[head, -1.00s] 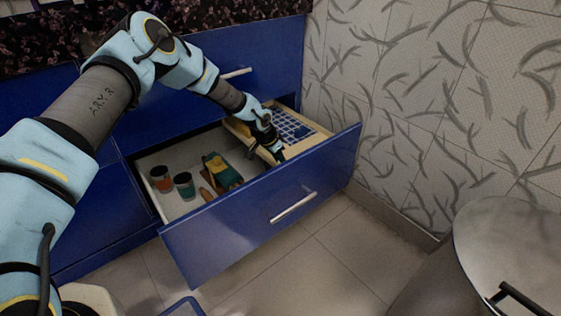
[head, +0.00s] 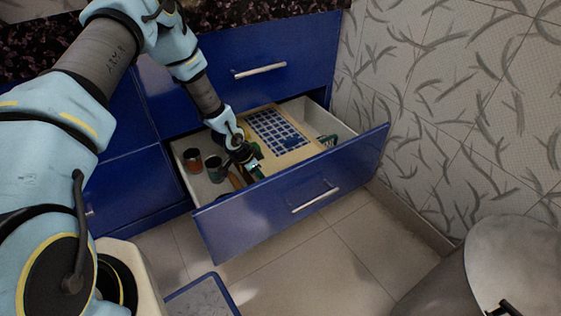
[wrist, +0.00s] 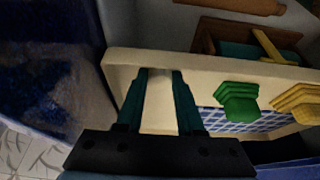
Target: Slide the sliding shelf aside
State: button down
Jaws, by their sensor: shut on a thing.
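The sliding shelf (head: 296,154) is a pale wooden tray with a blue-and-white grid lining. It lies across the middle of the open blue drawer (head: 300,190). My gripper (head: 254,172) reaches down into the drawer at the shelf's left front part. In the wrist view my gripper (wrist: 160,75) has its two teal fingers at the cream rim of the shelf (wrist: 215,68), shut on that rim. A green piece (wrist: 238,100) and a yellow piece (wrist: 297,101) show inside the shelf. The gripper and arm hide part of the shelf's left side in the head view.
Two jars, one orange-red (head: 192,160) and one dark green (head: 214,168), stand at the drawer's left. A green item (head: 328,140) lies in the drawer right of the shelf. A tiled wall is at the right, and a metal bin (head: 510,260) stands at front right.

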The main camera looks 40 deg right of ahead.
jog(key=a+p, duration=0.2)
jog(key=a, duration=1.4)
jog(key=shift+w+p, duration=0.4)
jog(key=shift+w, duration=0.05)
jog(key=c, duration=0.5)
grip_release()
jog(key=shift+c, duration=0.2)
jog(key=shift+r, duration=0.1)
jog(key=p+v, duration=0.1)
jog(key=v, duration=0.9)
jog(key=shift+a+r+p, duration=0.2)
jog(key=shift+r+p, duration=0.05)
jog(key=shift+p, duration=0.05)
